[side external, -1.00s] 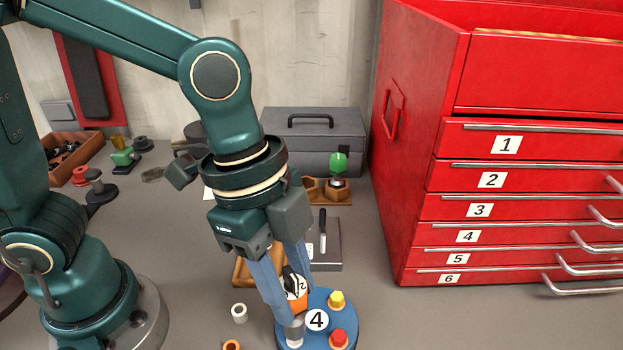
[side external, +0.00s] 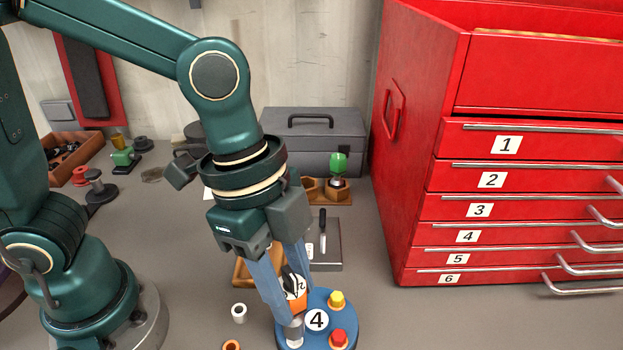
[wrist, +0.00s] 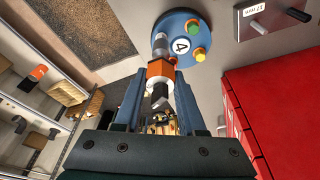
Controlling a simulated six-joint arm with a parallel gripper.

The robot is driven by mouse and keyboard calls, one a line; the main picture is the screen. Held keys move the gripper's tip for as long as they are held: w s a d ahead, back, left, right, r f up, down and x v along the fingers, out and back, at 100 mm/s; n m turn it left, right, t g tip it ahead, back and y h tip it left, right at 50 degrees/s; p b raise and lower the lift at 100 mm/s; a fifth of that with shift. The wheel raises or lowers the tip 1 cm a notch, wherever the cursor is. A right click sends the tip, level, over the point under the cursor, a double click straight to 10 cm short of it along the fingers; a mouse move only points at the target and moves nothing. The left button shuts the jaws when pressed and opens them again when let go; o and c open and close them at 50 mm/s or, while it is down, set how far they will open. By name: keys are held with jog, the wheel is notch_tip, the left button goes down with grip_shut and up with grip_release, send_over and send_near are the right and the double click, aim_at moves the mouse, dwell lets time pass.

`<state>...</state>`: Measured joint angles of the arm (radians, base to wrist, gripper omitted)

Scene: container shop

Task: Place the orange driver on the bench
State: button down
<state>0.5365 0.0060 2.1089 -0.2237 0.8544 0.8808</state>
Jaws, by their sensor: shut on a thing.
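The orange driver (side external: 297,303) is held between the two blue fingers of my gripper (side external: 288,300). It has an orange body, a black end toward my palm and a grey lower section. In the wrist view the driver (wrist: 160,70) lies between the fingertips and points at the stand (wrist: 193,28). A finger hides part of the driver in the side view. The bench (side external: 410,320) is a grey surface.
The stand also carries yellow (side external: 336,299) and red (side external: 338,338) pieces; the wrist view adds a green one (wrist: 193,26). A red drawer cabinet (side external: 420,150) stands at right. A white ring (side external: 239,312) lies left of the stand. Bare bench lies between stand and cabinet.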

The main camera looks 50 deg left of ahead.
jog(key=shift+a+x, duration=0.25)
jog(key=shift+x, duration=0.8)
dwell(0.4)
jog(key=shift+f, duration=0.1)
jog(key=shift+c, duration=2.1)
grip_release()
jog(key=shift+v, duration=3.5)
jog(key=shift+s, duration=0.1)
